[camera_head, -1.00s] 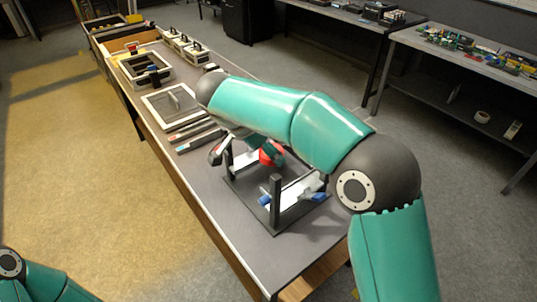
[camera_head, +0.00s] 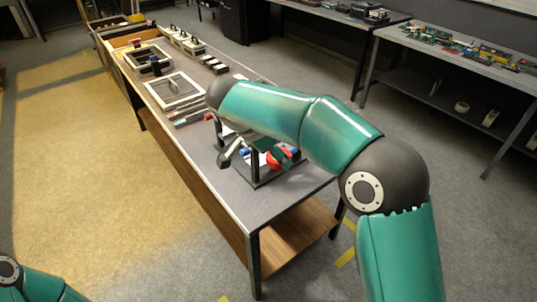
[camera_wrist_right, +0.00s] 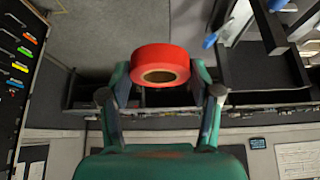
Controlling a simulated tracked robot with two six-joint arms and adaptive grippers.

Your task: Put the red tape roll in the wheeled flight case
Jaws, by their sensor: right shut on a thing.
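The red tape roll (camera_head: 286,155) shows below my right forearm in the head view, in front of a dark stand on the long table. In the right wrist view the red tape roll (camera_wrist_right: 160,64) sits between the fingertips of my right gripper (camera_wrist_right: 161,80), which is shut on its sides. Its round opening faces the camera. An open-topped case (camera_head: 118,22) stands beyond the far end of the table; it may be the wheeled flight case, but its wheels do not show. Only part of my left arm shows at the lower left; its gripper is out of view.
The long table (camera_head: 240,200) holds a dark stand with blue-handled tools (camera_head: 262,178), a framed panel (camera_head: 174,91) and several small boxes. Shelved benches (camera_head: 455,65) stand at the right. The floor left of the table (camera_head: 70,150) is clear.

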